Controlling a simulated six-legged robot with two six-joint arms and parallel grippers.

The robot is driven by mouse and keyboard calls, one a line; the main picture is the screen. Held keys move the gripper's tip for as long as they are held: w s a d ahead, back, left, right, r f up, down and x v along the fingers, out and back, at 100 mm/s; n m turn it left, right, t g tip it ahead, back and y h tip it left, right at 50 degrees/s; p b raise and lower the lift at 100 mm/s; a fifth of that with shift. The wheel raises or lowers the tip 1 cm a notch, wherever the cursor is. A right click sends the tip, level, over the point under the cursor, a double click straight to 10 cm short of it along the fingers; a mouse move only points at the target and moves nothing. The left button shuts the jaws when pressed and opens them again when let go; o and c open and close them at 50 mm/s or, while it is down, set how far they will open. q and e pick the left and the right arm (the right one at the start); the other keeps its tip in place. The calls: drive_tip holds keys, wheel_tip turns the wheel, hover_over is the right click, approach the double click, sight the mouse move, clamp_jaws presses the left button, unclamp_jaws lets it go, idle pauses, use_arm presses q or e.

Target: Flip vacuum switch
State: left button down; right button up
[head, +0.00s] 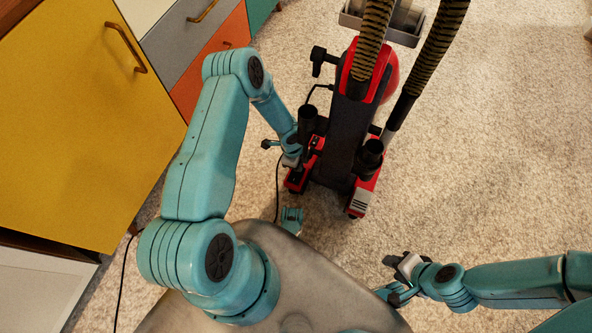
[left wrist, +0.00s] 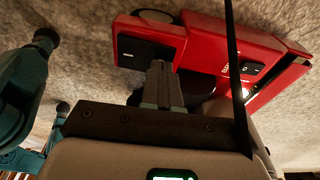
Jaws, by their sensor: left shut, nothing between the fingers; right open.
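The red and black upright vacuum (head: 350,125) stands on the carpet ahead of me. In the left wrist view its red base (left wrist: 225,42) carries a black panel (left wrist: 145,48) with a small white mark. A smaller dark part with white marks (left wrist: 250,68) sits farther right on the base. My left gripper (head: 291,163) is at the left side of the vacuum's base. In the left wrist view its fingers (left wrist: 160,68) are shut and empty, with the tips at the lower edge of the black panel. I cannot tell whether they touch it. My right gripper (head: 390,275) is open and empty, away from the vacuum.
A black cord (head: 278,185) runs down beside the vacuum; a dark cord-like strip (left wrist: 234,75) crosses the left wrist view. Cabinets with yellow (head: 85,120), grey and orange fronts stand at the left. The carpet (head: 500,150) on the right is clear.

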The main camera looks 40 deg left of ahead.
use_arm(q)
drive_tip(key=shift+f, duration=0.35)
drive_tip(key=shift+r, duration=0.1)
drive_tip(key=shift+r+p, duration=2.2)
drive_tip(key=shift+r, duration=1.3)
